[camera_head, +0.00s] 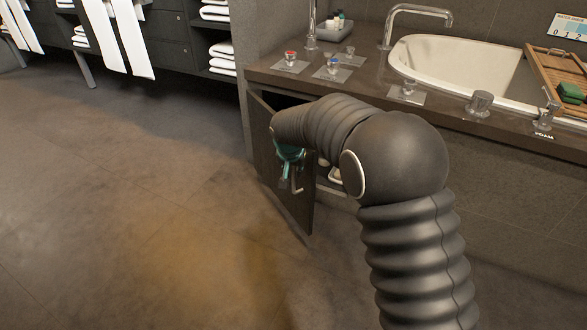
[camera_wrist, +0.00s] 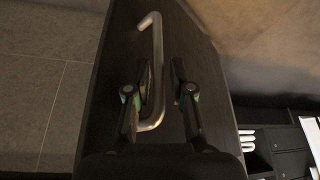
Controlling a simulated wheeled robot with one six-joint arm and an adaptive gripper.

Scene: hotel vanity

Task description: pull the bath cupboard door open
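The bath cupboard door (camera_head: 299,208) is a dark panel below the tub deck. It stands partly open, swung out over the floor. It fills the middle of the wrist view (camera_wrist: 205,75). Its handle (camera_wrist: 158,60) is a bent metal bar, and a piece of it shows below my gripper in the head view (camera_head: 297,186). My gripper (camera_head: 289,155) is at the door's handle side. In the wrist view my gripper (camera_wrist: 162,75) has its fingers apart, with the bar showing between them. The left finger is close to the bar; whether it touches I cannot tell.
The bathtub (camera_head: 470,68) is set in a dark deck (camera_head: 395,92) with taps above the cupboard. A light object (camera_head: 335,174) shows near the cupboard opening, partly hidden by my arm. Shelves with towels (camera_head: 222,57) stand at the back left. The floor (camera_head: 140,200) left of the door is clear.

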